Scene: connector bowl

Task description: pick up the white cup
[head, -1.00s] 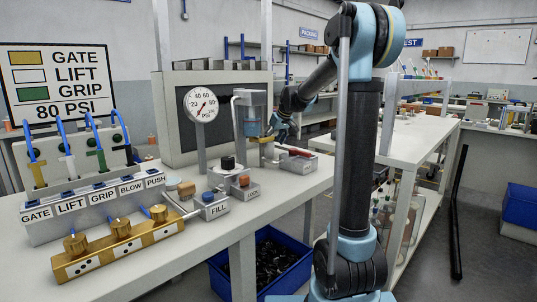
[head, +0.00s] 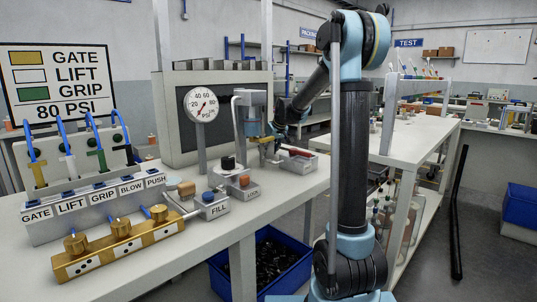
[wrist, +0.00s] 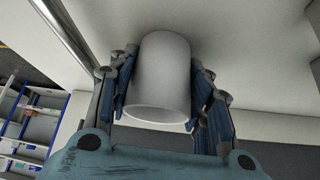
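The white cup (wrist: 158,78) shows in the middle of the wrist view, with its rim toward the bottom of the picture. My gripper (wrist: 163,62) has its blue-padded fingers on either side of the cup. The left pad is very near or at the cup's wall, and a narrow gap shows on the right. In the head view my gripper (head: 273,138) is over the far part of the workbench, behind the LOAD box. I cannot make out the cup in the head view.
The white workbench (head: 225,235) carries a pressure gauge (head: 201,104), the LOAD box (head: 240,187), the FILL box (head: 210,208) and a row of labelled valves. A grey tray (head: 298,163) stands close to my gripper. A blue bin (head: 225,280) is below the bench.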

